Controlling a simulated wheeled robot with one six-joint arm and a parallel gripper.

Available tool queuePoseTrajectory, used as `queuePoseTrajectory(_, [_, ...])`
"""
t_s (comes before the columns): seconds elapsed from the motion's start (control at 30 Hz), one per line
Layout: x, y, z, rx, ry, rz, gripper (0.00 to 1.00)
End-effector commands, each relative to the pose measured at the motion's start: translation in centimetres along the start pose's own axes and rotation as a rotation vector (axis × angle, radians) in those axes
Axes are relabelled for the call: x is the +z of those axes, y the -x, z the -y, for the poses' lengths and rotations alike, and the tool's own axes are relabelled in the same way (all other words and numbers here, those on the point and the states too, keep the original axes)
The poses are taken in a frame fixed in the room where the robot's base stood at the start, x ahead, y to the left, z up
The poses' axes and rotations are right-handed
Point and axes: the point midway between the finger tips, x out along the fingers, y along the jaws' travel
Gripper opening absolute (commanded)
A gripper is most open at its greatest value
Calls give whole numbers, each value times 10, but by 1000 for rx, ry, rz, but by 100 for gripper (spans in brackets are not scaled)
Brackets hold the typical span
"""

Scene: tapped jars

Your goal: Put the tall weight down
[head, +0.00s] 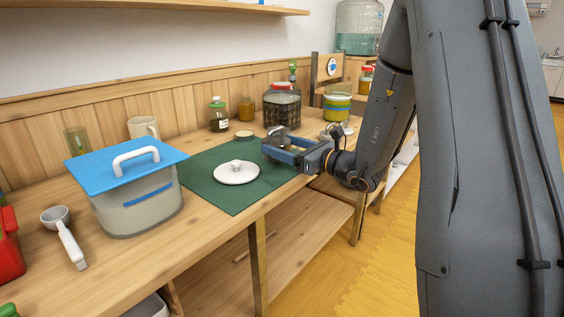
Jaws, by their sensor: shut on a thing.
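My gripper (279,145) is over the far right part of the green mat (218,194), near the table's front edge. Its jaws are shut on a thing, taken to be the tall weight. That thing is mostly hidden by the fingers, and its shape and underside cannot be made out. I cannot tell whether it touches the mat. A white round disc with a knob (236,172) lies flat on the mat, to the left of my gripper and apart from it.
A blue-lidded grey container (137,203) stands left of the mat, with a white scoop (66,240) beside it. A yellow-green jar (337,107) stands farther right. The mat's front left is clear.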

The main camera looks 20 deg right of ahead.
Motion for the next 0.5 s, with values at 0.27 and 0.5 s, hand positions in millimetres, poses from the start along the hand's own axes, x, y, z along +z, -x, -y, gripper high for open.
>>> queuePoseTrajectory(0.27, [-17, 0, 0, 0, -1, 3, 21])
queuePoseTrajectory(0.5, [-45, 0, 1, -1, 1, 3, 21])
